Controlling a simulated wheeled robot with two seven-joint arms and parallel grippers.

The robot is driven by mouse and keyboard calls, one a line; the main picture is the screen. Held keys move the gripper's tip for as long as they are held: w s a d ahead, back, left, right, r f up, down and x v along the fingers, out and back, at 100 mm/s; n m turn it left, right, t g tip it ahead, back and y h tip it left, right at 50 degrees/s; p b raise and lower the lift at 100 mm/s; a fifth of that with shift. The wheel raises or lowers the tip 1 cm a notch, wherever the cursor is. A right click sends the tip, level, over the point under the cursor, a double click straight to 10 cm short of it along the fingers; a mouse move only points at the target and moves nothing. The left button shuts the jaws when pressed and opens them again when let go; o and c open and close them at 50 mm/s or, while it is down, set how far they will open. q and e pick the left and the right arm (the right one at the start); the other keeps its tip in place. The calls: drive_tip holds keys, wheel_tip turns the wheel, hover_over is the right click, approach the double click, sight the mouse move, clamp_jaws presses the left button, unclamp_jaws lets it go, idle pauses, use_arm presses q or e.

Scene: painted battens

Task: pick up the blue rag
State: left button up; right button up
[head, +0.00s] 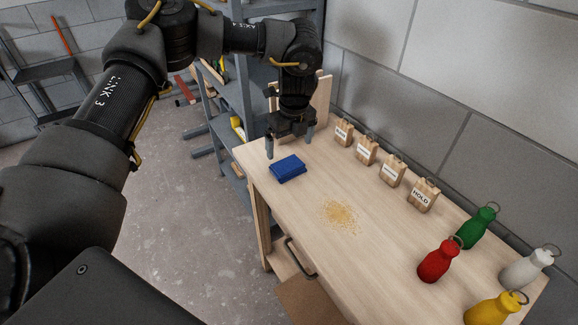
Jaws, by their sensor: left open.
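The blue rag (288,169) lies folded on the wooden table (300,220), near its far left end. My left gripper (290,148) hangs above and just behind the rag, pointing down. Its two fingers are spread apart with nothing visible between them, one at the rag's upper left and the other to the right. The gripper looks apart from the rag, though the exact height is hard to tell. My right gripper is not in view.
Sawdust (341,216) is scattered mid-table. Several labelled wooden blocks, one reading HOLD (423,196), line the wall side. Green (475,229), red (438,262), white (524,267) and yellow (493,309) bottles stand at the near right. A grey shelf (240,95) stands beyond the table.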

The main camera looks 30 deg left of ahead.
sight(288, 165)
use_arm(q)
drive_tip(key=shift+w+a+f, duration=0.1)
drive_tip(key=shift+f, duration=0.5)
drive_tip(key=shift+w+a+f, duration=0.1)
drive_tip(key=shift+f, duration=0.5)
drive_tip(key=shift+d+f, duration=0.1)
drive_tip(key=shift+f, duration=0.25)
drive_tip(key=f, duration=0.1)
drive_tip(key=f+p, duration=0.1)
drive_tip(key=f, duration=0.1)
drive_tip(key=f+p, duration=0.1)
drive_tip(key=shift+s+a+f, duration=0.1)
drive_tip(key=shift+a+f, duration=0.1)
drive_tip(key=shift+a, duration=0.15)
drive_tip(key=shift+f, duration=0.3)
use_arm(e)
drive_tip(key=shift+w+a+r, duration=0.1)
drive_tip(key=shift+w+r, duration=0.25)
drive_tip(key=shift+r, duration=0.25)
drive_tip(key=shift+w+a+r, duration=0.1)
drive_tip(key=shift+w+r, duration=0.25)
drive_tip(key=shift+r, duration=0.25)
use_arm(q)
drive_tip(key=shift+c, duration=0.4)
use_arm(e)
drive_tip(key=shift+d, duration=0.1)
use_arm(q)
drive_tip(key=c, duration=0.7)
